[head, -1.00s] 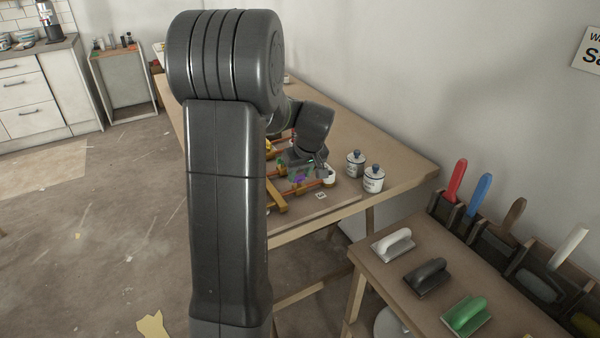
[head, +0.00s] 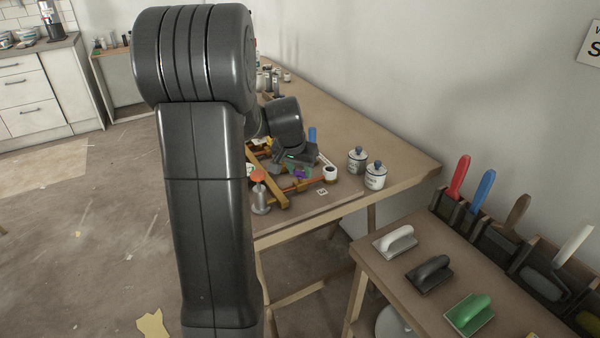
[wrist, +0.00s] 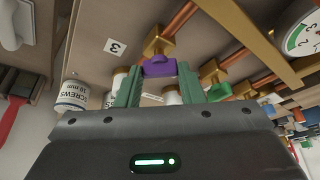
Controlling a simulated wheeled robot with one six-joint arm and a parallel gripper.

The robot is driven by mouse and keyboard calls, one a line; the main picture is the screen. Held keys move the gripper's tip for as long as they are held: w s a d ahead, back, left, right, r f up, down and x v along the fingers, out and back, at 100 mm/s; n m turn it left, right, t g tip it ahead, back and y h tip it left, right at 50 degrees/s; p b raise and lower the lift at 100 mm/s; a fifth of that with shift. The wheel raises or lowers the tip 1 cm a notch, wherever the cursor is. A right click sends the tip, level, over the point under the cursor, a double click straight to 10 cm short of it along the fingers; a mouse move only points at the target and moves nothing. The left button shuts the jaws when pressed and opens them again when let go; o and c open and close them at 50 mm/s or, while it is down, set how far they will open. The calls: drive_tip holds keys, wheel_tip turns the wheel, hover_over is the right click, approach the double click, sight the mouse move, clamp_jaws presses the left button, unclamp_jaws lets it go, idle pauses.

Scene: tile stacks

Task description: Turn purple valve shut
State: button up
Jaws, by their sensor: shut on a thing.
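The purple valve handle (wrist: 160,67) sits on a brass valve body (wrist: 158,42) on a copper pipe, in the wrist view. My gripper (wrist: 159,82) has its two green fingers on either side of the handle and is shut on it. The handle looks turned at an angle to its pipe; the exact angle is hard to tell. In the head view the purple handle (head: 299,173) shows small just below my gripper (head: 292,164), and the fingers are partly hidden there.
A green handle (wrist: 219,92) on a neighbouring brass valve is close to my right finger. A dial gauge (wrist: 303,37) and a card marked 3 (wrist: 115,46) are near. An orange-red knob (head: 258,177) stands left on the board. Two white canisters (head: 375,177) stand right.

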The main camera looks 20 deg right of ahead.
drive_tip(key=m+b, duration=0.1)
drive_tip(key=m, duration=0.1)
drive_tip(key=m+g+h+b, duration=0.1)
drive_tip(key=shift+w+a+f+m, duration=0.1)
drive_tip(key=shift+w+m, duration=0.05)
drive_tip(key=shift+m, duration=0.25)
drive_tip(key=shift+m+g+b, duration=0.75)
drive_tip(key=shift+m+g, duration=0.05)
drive_tip(key=shift+m, duration=1.1)
drive_tip(key=o, duration=1)
drive_tip(key=p+v, duration=0.1)
drive_tip(key=v, duration=1.3)
drive_tip(key=shift+w+a+p, duration=0.15)
drive_tip(key=shift+p, duration=0.2)
drive_tip(key=shift+f, duration=0.1)
drive_tip(key=b+x, duration=0.1)
drive_tip(key=x, duration=1.2)
drive_tip(key=shift+d+f+b, duration=0.25)
drive_tip(key=shift+d+b, duration=0.1)
